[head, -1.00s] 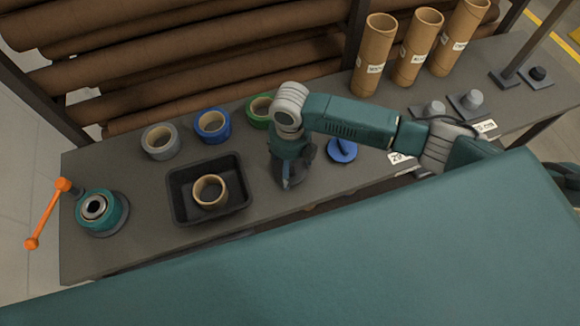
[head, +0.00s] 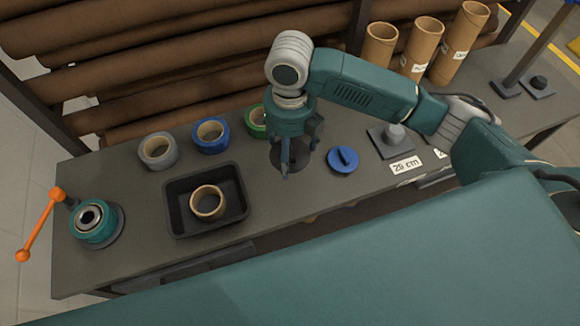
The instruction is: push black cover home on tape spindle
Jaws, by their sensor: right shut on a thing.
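My right gripper (head: 284,170) points down over the middle of the bench, right of the black tray. It is shut on a dark thing, which I take to be the black cover; fingers and arm hide most of it. A dark round disc (head: 297,156) shows behind the fingers; I cannot tell whether it is the cover or the base of a spindle. No gap or contact between cover and spindle can be made out. A teal drum (head: 94,237) with a metal centre and orange crank stands at the bench's left end. My left gripper is not in view.
A black tray (head: 243,212) holds a brown ring (head: 207,213). Grey (head: 145,155), blue (head: 200,145) and green (head: 252,128) tape rolls stand behind. A blue handled disc (head: 345,168) lies to the right, near a grey peg (head: 396,132). Cardboard tubes (head: 380,45) stand at the back right.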

